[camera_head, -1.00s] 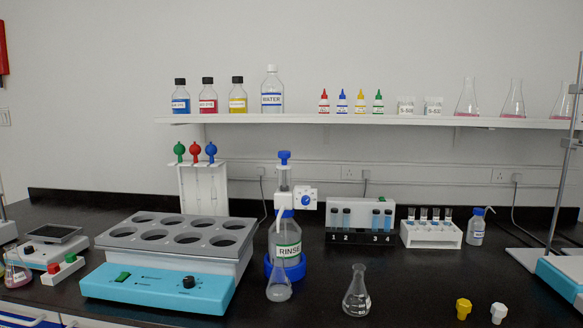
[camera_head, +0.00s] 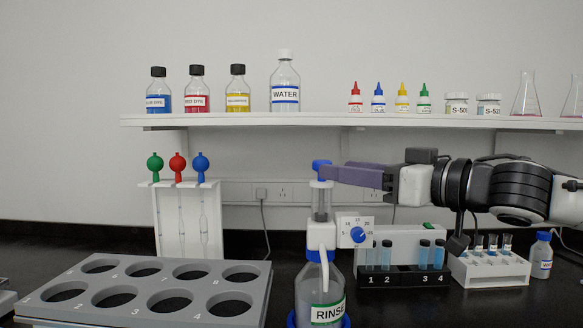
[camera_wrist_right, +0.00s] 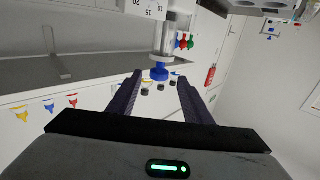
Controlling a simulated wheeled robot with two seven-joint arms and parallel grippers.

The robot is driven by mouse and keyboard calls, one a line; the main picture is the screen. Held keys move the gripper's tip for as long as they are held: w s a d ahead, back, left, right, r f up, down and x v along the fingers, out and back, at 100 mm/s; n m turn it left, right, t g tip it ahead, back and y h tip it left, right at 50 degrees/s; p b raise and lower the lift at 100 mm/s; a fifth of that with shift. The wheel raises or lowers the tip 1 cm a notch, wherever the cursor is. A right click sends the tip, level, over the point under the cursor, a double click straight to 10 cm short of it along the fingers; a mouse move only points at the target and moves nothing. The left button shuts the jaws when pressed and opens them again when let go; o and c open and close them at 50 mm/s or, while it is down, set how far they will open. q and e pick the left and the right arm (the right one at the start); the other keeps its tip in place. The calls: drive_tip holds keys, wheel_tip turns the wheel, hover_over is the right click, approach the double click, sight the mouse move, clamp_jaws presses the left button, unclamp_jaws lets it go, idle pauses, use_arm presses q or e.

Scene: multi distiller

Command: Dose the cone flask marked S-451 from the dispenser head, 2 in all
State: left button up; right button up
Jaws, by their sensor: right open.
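The dispenser head (camera_head: 321,235) is a white pump on a bottle marked RINSE (camera_head: 325,308), with a clear barrel and a blue plunger knob (camera_head: 321,168) on top. My right gripper (camera_head: 332,174) reaches in from the right at the knob's height. In the right wrist view its jaws (camera_wrist_right: 160,80) are open, with the blue knob (camera_wrist_right: 160,74) between the fingertips; contact cannot be told. No cone flask marked S-451 can be read. My left gripper is not in view.
A grey rack with round holes (camera_head: 148,266) stands left of the dispenser. A white stand with coloured bulbs (camera_head: 180,220) is behind. A numbered tube block (camera_head: 404,279) and a white tube rack (camera_head: 490,272) stand to the right, below my arm. The shelf (camera_head: 300,121) holds bottles and flasks.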

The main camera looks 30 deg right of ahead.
sight(329, 162)
drive_tip(key=p+x, duration=0.2)
drive_tip(key=p, duration=0.2)
drive_tip(key=r+p+x, duration=0.1)
drive_tip(key=p+x, duration=0.2)
drive_tip(key=p, duration=0.1)
drive_tip(key=shift+w, duration=0.1)
use_arm(q)
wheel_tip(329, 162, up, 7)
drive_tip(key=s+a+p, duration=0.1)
drive_tip(key=p, duration=0.2)
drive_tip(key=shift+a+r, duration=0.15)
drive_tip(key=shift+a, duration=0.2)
use_arm(e)
drive_tip(key=x, duration=0.5)
drive_tip(key=shift+d+f, duration=0.1)
drive_tip(key=shift+f, duration=0.2)
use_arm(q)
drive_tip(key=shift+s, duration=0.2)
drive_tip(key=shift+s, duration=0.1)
use_arm(e)
clamp_jaws()
